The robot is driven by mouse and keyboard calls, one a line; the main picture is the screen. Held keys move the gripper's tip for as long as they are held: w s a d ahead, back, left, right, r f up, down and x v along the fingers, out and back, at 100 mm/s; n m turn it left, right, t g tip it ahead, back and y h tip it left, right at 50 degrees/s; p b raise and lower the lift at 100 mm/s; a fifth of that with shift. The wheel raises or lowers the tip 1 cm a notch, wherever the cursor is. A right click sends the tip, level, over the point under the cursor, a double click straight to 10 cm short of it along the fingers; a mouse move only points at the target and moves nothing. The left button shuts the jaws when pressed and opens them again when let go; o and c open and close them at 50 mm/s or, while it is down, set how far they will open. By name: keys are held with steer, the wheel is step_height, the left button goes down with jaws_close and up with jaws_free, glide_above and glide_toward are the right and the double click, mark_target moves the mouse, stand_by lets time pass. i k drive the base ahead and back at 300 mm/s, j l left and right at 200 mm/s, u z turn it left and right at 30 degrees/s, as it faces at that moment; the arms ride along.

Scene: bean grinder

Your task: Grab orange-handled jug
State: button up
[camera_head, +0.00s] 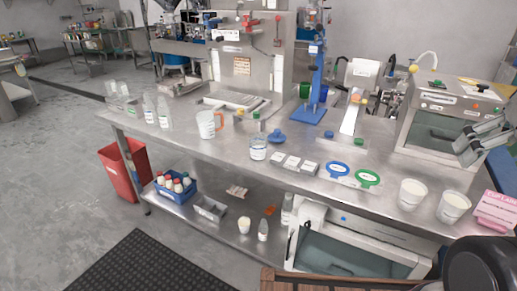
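The orange-handled jug (206,125) stands upright on the left half of the steel table. Its body is white and translucent, and its orange handle (219,122) is on its right side, towards the right of the picture. My gripper cannot be made out in this view. A dark rounded part at the bottom right corner looks like part of my own body. Nothing touches the jug.
The steel table (318,182) has bottles (163,111) left of the jug and a glass jar (258,149) to its right. White tubs (453,206) stand near the right front edge. A red bin (123,167) and black mat (140,268) are on the floor. A blue stand (308,114) rises behind.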

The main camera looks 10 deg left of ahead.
mark_target(212, 124)
steer(key=i+j+z, duration=0.1)
steer(key=j, duration=0.25)
steer(key=i+j+z, duration=0.1)
steer(key=j, duration=0.3)
steer(key=i+j+z, duration=0.1)
steer(key=j, duration=0.3)
steer(key=i+j+z, duration=0.1)
steer(key=j, duration=0.3)
steer(key=i+j+z, duration=0.1)
steer(key=j, duration=0.3)
steer(key=i+l, duration=0.15)
